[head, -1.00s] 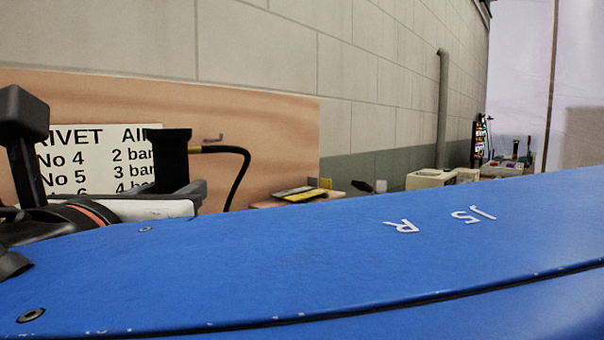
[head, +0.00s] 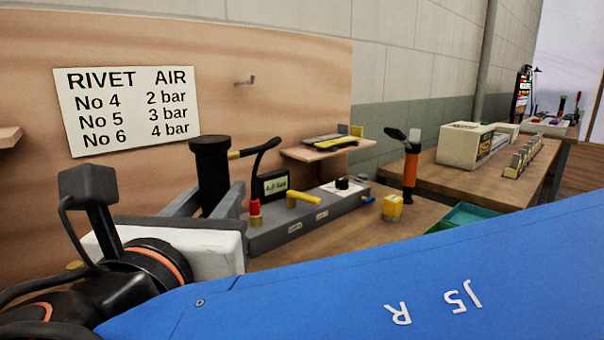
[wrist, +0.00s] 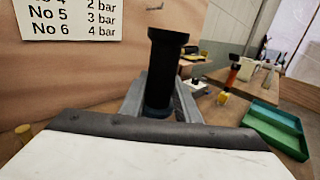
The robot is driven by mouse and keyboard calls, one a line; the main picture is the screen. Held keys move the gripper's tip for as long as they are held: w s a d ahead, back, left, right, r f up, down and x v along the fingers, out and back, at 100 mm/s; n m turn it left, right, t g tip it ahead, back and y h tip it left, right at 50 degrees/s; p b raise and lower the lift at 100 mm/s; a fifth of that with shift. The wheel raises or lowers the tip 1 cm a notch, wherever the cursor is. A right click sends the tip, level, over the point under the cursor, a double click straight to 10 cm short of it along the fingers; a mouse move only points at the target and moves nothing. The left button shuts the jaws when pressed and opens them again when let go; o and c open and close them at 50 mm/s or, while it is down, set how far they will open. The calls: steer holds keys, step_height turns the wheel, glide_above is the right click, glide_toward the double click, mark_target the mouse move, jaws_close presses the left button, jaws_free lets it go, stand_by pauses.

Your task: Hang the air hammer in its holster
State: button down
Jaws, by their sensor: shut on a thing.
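My gripper (head: 212,203) is shut on a black upright cylinder with a wider top rim, which I take to be the air hammer (head: 210,165). A black hose with a brass fitting runs from its upper side to the right. In the wrist view the air hammer (wrist: 165,65) stands upright between the grey fingers of my gripper (wrist: 160,100). Its lower end is hidden by the fingers. I cannot make out a holster for certain; a small metal hook (head: 245,81) sticks out of the wooden board, above and to the right of the air hammer.
A small shelf (head: 300,154) juts from the board. Boxes stand farther right.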

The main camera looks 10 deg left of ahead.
steer(key=shift+f, duration=1.75)
steer(key=c, duration=1.3)
jaws_free()
steer(key=shift+o, duration=0.2)
steer(key=shift+f, duration=0.1)
steer(key=shift+s, duration=0.1)
